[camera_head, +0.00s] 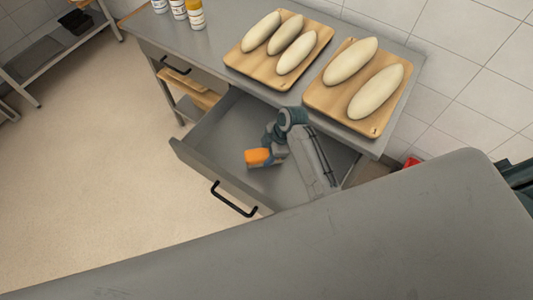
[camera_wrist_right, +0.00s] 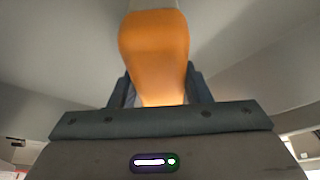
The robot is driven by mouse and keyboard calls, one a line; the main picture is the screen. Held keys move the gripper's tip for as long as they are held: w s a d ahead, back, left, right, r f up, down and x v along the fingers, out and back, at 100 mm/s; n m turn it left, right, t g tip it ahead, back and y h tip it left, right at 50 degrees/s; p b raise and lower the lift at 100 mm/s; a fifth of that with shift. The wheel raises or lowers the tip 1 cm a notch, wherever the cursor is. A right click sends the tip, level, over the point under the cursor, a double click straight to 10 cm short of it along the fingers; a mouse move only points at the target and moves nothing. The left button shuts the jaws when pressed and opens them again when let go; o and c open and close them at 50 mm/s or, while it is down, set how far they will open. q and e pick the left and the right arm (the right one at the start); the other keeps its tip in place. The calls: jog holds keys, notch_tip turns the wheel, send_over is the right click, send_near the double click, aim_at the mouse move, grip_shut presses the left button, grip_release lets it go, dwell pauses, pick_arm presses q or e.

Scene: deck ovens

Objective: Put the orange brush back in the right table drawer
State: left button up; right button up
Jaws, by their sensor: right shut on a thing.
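The orange brush (camera_head: 258,157) shows as an orange block at the end of my right arm, over the inside of the open right table drawer (camera_head: 208,164). My right gripper (camera_head: 268,152) is shut on it. In the right wrist view the orange brush (camera_wrist_right: 155,45) sticks out from between the fingers of my right gripper (camera_wrist_right: 158,92), with grey drawer surfaces around it. I cannot tell whether the brush touches the drawer floor. The drawer is pulled out, with a black handle (camera_head: 234,200) on its front. My left gripper is not in view.
The steel table (camera_head: 222,28) above the drawer bears two wooden boards (camera_head: 248,68) (camera_head: 318,97) with several pale dough loaves. Bottles (camera_head: 195,15) stand at its far left end. A grey surface (camera_head: 400,225) fills the lower right foreground. The floor left of the drawer is clear.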

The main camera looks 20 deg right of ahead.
jog(key=shift+s+f, duration=0.15)
jog(key=shift+f, duration=0.8)
jog(key=shift+f, duration=0.15)
jog(key=o, duration=1)
jog(key=shift+r, duration=0.3)
jog(key=b+v, duration=0.1)
jog(key=v, duration=0.9)
jog(key=shift+d+r+b, duration=0.2)
jog(key=shift+d+b, duration=0.05)
jog(key=shift+b, duration=0.1)
jog(key=shift+d+r, duration=0.15)
jog(key=shift+r, duration=0.45)
